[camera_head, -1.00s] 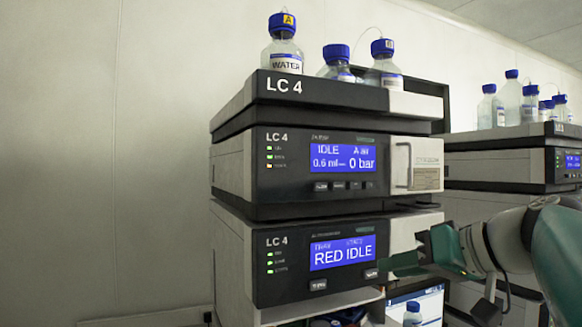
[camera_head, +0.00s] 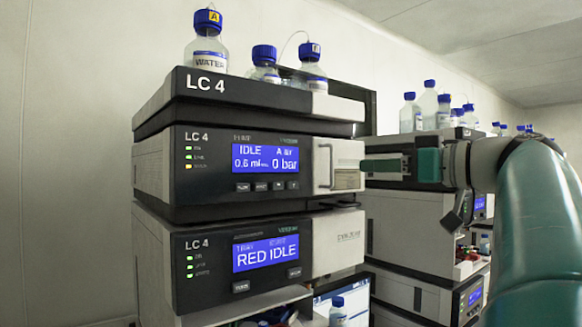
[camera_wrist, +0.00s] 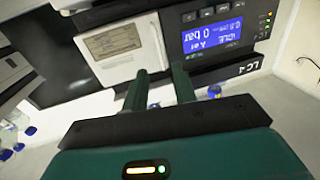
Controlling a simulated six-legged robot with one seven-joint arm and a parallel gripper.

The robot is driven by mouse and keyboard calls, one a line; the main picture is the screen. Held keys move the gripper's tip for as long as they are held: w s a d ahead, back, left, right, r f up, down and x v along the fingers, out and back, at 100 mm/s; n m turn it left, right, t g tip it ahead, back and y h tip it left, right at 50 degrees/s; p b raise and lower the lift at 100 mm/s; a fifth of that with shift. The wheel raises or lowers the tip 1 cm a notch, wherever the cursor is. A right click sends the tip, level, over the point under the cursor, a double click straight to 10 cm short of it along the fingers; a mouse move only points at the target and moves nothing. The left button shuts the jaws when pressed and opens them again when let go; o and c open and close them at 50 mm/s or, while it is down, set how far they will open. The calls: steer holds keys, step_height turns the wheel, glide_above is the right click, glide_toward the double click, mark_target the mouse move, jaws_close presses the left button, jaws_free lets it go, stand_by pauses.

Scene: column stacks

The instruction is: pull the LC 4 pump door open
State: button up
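The LC 4 pump module (camera_head: 250,165) is the middle unit of the near stack, its blue screen reading IDLE and 0 bar. Its white door (camera_head: 347,155) sits at the right of the front and looks closed. A thin upright handle (camera_head: 324,165) stands at the door's left side; it also shows in the wrist view (camera_wrist: 159,38). My gripper (camera_head: 364,166) is level with the door, to the right of the handle. In the wrist view my gripper (camera_wrist: 160,72) has its two fingers apart with nothing between them, short of the handle.
Bottles (camera_head: 262,64) with blue caps stand on the top tray (camera_head: 250,90). The autosampler module (camera_head: 250,260), reading RED IDLE, is below the pump. A second stack (camera_head: 412,235) stands behind my arm at the right. The left side is open beside a bare wall.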

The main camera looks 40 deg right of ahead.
mark_target(339, 167)
steer(key=x, duration=0.8)
steer(key=shift+w, duration=0.2)
steer(key=shift+c, duration=0.4)
jaws_close()
